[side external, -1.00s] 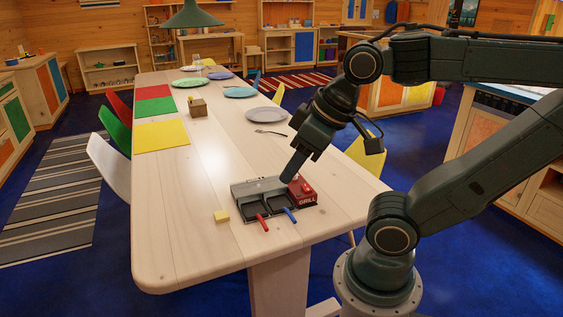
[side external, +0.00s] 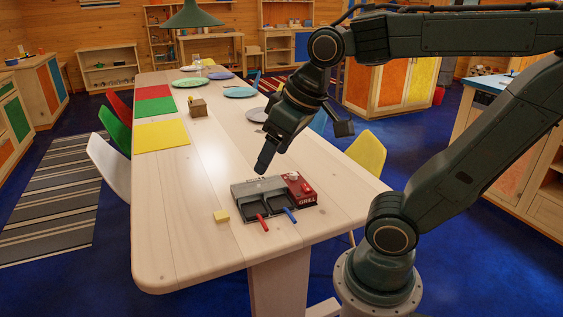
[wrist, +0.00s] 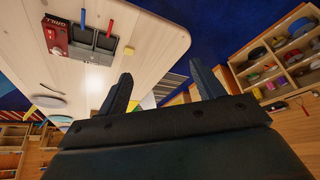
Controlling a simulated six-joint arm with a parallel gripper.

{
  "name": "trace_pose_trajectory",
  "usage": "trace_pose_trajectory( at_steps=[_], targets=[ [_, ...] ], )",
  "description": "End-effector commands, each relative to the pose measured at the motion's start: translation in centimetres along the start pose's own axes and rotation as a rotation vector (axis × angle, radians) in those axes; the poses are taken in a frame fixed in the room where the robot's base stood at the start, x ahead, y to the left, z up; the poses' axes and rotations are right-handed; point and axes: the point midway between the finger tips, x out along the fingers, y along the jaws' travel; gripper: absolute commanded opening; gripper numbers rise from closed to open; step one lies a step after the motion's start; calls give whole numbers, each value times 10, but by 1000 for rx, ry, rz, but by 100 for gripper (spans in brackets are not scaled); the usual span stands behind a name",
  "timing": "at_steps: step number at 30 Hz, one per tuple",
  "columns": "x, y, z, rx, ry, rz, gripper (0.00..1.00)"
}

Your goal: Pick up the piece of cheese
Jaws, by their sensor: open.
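The piece of cheese (side external: 221,216) is a small yellow block lying on the pale wooden table (side external: 190,245), just left of the grill. It also shows in the wrist view (wrist: 129,51), beside the grill's dark pans. My gripper (side external: 262,168) hangs above the table behind the grill, up and to the right of the cheese and well apart from it. In the wrist view its two fingers (wrist: 163,85) stand wide apart with nothing between them.
The red and grey grill (side external: 272,192) has two small pans with a red and a blue handle. A wooden block (side external: 198,107), coloured mats (side external: 161,136) and plates lie farther back. The table's front left is clear. A yellow chair (side external: 367,153) stands at the right edge.

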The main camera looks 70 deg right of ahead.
Motion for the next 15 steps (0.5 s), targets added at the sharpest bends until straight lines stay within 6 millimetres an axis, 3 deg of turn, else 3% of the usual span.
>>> trace_pose_trajectory(
  at_steps=[15],
  targets=[
    [50, 29, -91, 191, -123, 49, 67]
  ],
)
